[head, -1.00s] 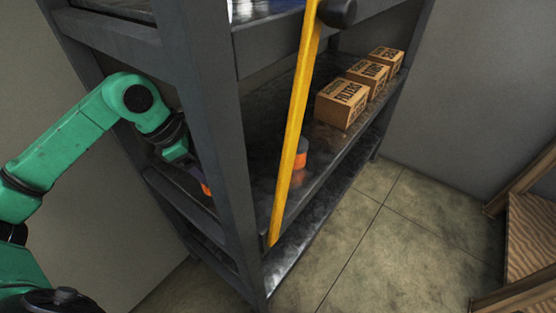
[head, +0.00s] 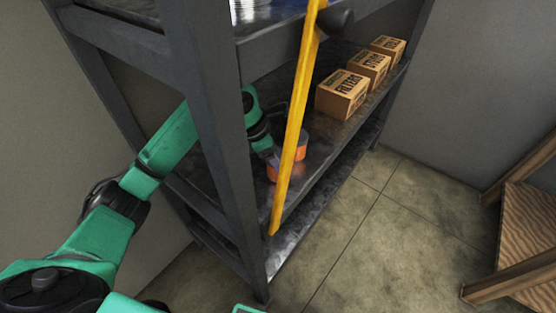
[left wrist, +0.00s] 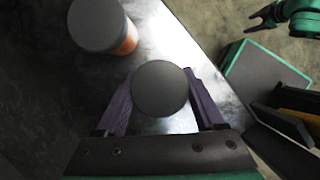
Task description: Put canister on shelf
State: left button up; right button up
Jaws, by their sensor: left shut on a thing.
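My left gripper (left wrist: 160,100) is shut on a canister (left wrist: 160,88) with a round dark grey top, held between its purple fingers. In the head view this canister's orange side (head: 272,173) shows at the middle shelf (head: 312,174), partly behind the yellow bar. I cannot tell whether its base touches the shelf. A second canister (left wrist: 100,25), grey-topped with an orange band, stands on the shelf close by, apart from the held one. It also shows in the head view (head: 302,148). My right gripper (left wrist: 264,18) shows open and empty at the top right of the left wrist view.
A yellow bar (head: 297,125) slants across the shelf's front. A dark shelf post (head: 215,130) stands in front of my left arm. Several cardboard boxes (head: 342,95) line the far part of the shelf. A wooden frame (head: 525,225) stands at right. Bare shelf lies between canisters and boxes.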

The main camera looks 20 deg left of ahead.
pick_arm(q)
jog(key=shift+f, duration=0.1)
jog(key=o, duration=1.4)
jog(key=shift+o, duration=0.2)
pick_arm(e)
jog(key=shift+w+a+r, duration=0.1)
jog(key=shift+w+r, duration=0.05)
